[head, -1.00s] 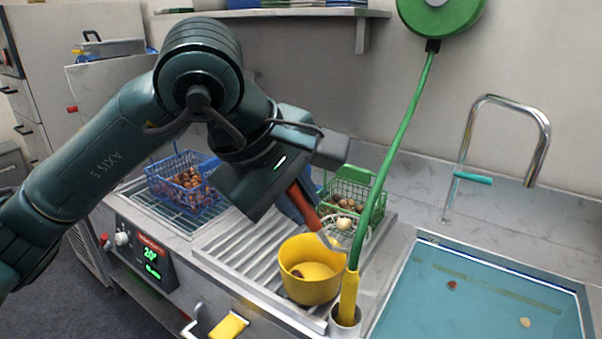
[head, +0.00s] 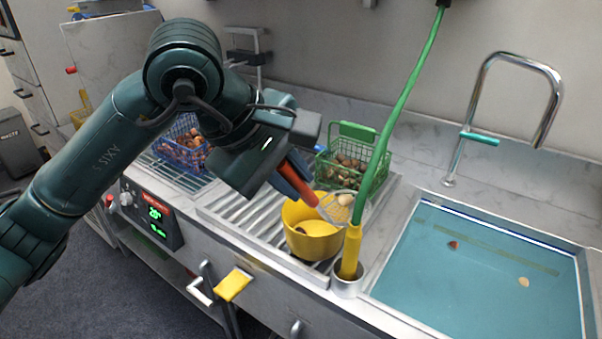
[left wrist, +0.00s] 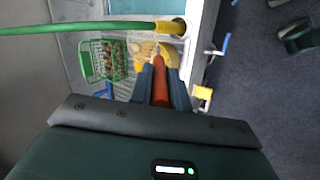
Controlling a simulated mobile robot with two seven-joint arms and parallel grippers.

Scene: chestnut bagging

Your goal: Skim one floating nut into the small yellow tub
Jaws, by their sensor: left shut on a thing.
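My left gripper (head: 300,182) is shut on the red-orange handle (head: 294,170) of a wire skimmer, seen also in the left wrist view (left wrist: 160,80). The skimmer's mesh head (head: 333,211) is at the right rim of the small yellow tub (head: 306,246), with a pale nut (head: 345,199) on it. Whether the mesh touches the rim I cannot tell. A dark nut (head: 299,229) shows inside the tub, partly hidden. The tub also shows in the left wrist view (left wrist: 173,63). A reddish nut (head: 453,244) and a pale nut (head: 524,282) float in the basin (head: 450,290). My right gripper is out of view.
A green basket of nuts (head: 377,175) stands behind the tub, a blue one (head: 170,158) further left. A green hose (head: 401,95) with a yellow end (head: 351,250) hangs close to the tub's right. A tap (head: 470,120) stands behind the basin.

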